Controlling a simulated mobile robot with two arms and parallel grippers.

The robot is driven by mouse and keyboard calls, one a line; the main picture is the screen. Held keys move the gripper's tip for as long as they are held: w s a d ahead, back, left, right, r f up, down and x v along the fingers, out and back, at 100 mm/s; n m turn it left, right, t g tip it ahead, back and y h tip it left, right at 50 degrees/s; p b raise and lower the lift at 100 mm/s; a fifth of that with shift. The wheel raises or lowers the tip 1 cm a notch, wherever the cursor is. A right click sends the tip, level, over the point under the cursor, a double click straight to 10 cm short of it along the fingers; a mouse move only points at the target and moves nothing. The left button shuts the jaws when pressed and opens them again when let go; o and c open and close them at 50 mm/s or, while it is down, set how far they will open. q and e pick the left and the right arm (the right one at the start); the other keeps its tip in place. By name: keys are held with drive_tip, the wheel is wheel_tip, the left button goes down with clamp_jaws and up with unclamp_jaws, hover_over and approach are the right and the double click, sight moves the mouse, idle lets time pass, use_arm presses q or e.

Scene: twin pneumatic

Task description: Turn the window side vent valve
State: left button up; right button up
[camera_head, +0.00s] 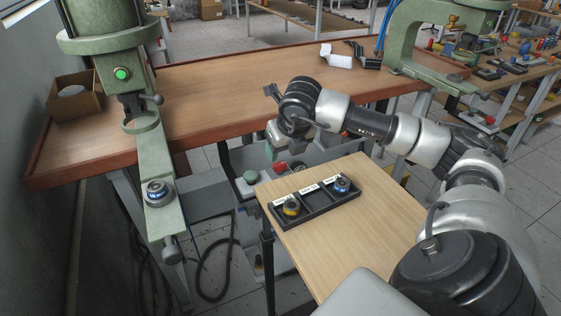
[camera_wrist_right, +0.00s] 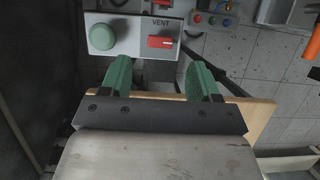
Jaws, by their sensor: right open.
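A red vent valve handle (camera_wrist_right: 162,42) sits on a pale plate labelled VENT in the right wrist view, lying roughly crosswise. A round green knob (camera_wrist_right: 101,37) is on a panel to its left. In the head view a red part (camera_head: 280,168) and a green knob (camera_head: 250,176) show low behind the small wooden table, on the window side. My right gripper (camera_wrist_right: 160,75) is open and empty, its two green fingers apart, pointing toward the valve with a gap left between. In the head view my right gripper (camera_head: 270,148) hangs above this area. My left gripper is not in view.
A black tray (camera_head: 317,211) with labelled round parts sits on the small wooden table (camera_head: 370,210). A long wooden workbench (camera_head: 220,90) stands behind, with a green press (camera_head: 110,45) at left and a cardboard box (camera_head: 75,97). A black hose (camera_head: 205,290) lies on the floor.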

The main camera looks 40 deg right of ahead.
sight(280, 163)
drive_tip(key=x, duration=0.6)
drive_tip(key=shift+w+f, duration=0.1)
drive_tip(key=shift+f, duration=0.25)
drive_tip(key=c, duration=0.9)
